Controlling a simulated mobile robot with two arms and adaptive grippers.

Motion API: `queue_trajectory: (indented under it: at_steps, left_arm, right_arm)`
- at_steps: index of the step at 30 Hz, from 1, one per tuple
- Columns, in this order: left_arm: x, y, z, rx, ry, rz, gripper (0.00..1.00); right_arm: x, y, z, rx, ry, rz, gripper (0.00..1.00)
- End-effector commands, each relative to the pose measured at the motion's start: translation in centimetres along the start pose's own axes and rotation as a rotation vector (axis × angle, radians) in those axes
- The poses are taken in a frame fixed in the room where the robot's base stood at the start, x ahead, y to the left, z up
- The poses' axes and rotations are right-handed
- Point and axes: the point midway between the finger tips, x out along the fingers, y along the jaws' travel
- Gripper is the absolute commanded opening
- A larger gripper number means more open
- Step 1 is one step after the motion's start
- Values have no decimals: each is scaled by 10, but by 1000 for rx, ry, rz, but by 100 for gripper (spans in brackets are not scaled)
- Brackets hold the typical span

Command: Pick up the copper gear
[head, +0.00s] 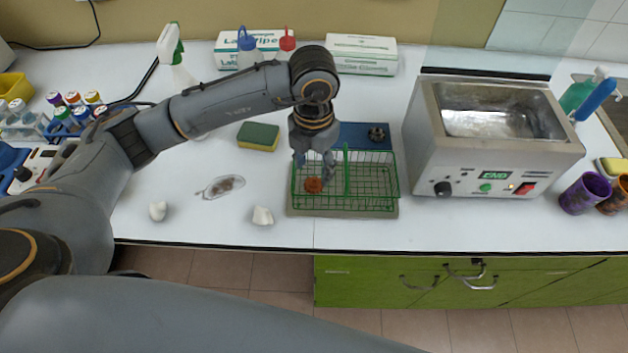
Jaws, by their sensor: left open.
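The copper gear (314,185) is a small orange-brown disc. It lies in the left part of a green wire basket (375,181) on the bench. My left gripper (314,172) points down into the basket just above the gear, and its fingers hide part of the basket's left side. The gripper is open, and I cannot tell whether its fingertips touch the gear. My right gripper does not show.
A dark gear (377,134) lies on a blue mat (352,130) behind the basket. A metal ultrasonic bath (490,140) stands to the right. A sponge (258,136), a dish (222,187) and crumpled white pieces (262,216) lie to the left.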

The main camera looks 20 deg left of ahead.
Motion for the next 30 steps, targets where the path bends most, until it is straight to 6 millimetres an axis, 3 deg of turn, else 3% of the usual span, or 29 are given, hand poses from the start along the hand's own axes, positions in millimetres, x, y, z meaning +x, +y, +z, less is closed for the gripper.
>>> queue_trajectory:
  at_steps: [5, 9, 15, 21, 28, 30]
  left_arm:
    - [14, 1, 1, -1, 5, -1, 53]
    - [36, 3, 4, -1, 4, -1, 53]
    - [53, 3, 4, 1, 0, -1, 53]
    - [54, 3, 4, 1, -1, 0, 53]
    - [54, 3, 4, 1, -1, 0, 6]
    - [53, 3, 5, 1, -1, -1, 3]
  right_arm:
    - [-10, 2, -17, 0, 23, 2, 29]
    - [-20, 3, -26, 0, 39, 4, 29]
    - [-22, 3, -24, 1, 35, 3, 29]
    - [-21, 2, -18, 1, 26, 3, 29]
    - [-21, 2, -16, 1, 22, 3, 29]
    - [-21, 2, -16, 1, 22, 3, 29]
